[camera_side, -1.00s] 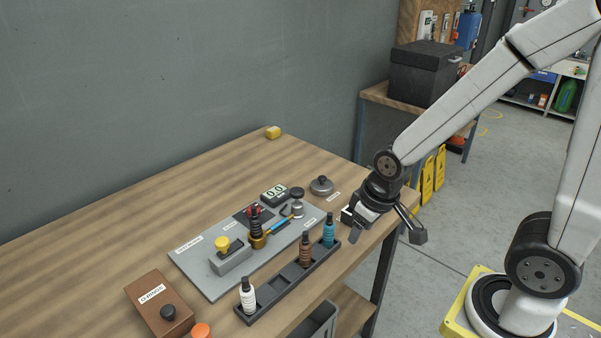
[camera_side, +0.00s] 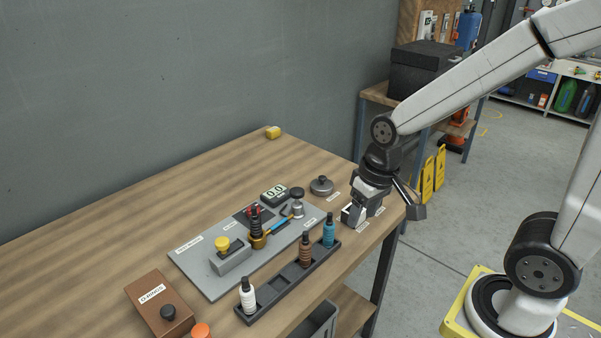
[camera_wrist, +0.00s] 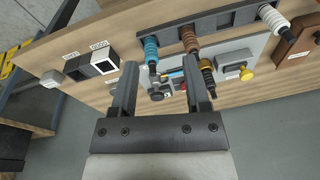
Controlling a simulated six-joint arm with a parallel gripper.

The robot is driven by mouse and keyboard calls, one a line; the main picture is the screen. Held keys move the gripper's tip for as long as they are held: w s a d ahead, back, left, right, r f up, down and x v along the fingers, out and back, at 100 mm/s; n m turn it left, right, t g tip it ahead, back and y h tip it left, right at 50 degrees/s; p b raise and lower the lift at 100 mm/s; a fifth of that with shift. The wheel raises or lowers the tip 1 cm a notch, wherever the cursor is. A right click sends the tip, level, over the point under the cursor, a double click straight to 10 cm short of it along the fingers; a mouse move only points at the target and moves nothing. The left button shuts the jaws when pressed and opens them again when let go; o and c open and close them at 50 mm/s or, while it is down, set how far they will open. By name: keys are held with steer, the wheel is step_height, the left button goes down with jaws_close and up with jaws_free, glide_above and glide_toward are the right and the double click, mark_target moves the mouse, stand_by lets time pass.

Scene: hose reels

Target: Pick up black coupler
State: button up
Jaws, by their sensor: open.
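The black coupler (camera_side: 255,219) appears to be the dark ribbed piece standing upright in a brass fitting on the grey plate. It also shows in the wrist view (camera_wrist: 207,77), right beside the right finger and partly hidden by it. My gripper (camera_side: 361,211) is over the right end of the bench, well to the right of the coupler, at the small bins. In the wrist view my gripper (camera_wrist: 160,62) has its two fingers wide apart with nothing held between them.
A dark rack (camera_side: 268,299) holds white, brown and blue pieces in front of the grey plate (camera_side: 196,270). A yellow-knobbed block (camera_side: 231,262) stands left of the coupler, gauges behind. Labelled bins (camera_wrist: 76,68) are at the bench's end. A brown box (camera_side: 150,292) is front left.

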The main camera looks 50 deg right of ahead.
steer(key=w+a+m+g+y, duration=0.1)
steer(key=w+a+m+y, duration=0.2)
steer(key=w+m+y, duration=0.95)
steer(key=w+d+m+t+y, duration=0.4)
steer(key=w+d+m+t, duration=0.25)
steer(key=m, duration=0.25)
glide_toward(255, 217)
steer(key=shift+n+h, duration=0.35)
steer(key=shift+w+a+r, duration=0.3)
steer(key=shift+w+a, duration=0.1)
steer(key=shift+a, duration=0.3)
steer(key=shift+w+a+r, duration=0.25)
steer(key=shift+w+a, duration=0.1)
steer(key=shift+a, duration=0.35)
steer(key=shift+w+a+r, duration=0.3)
steer(key=shift+w+a, duration=0.1)
steer(key=shift+a, duration=0.25)
steer(key=shift+x, duration=2.6)
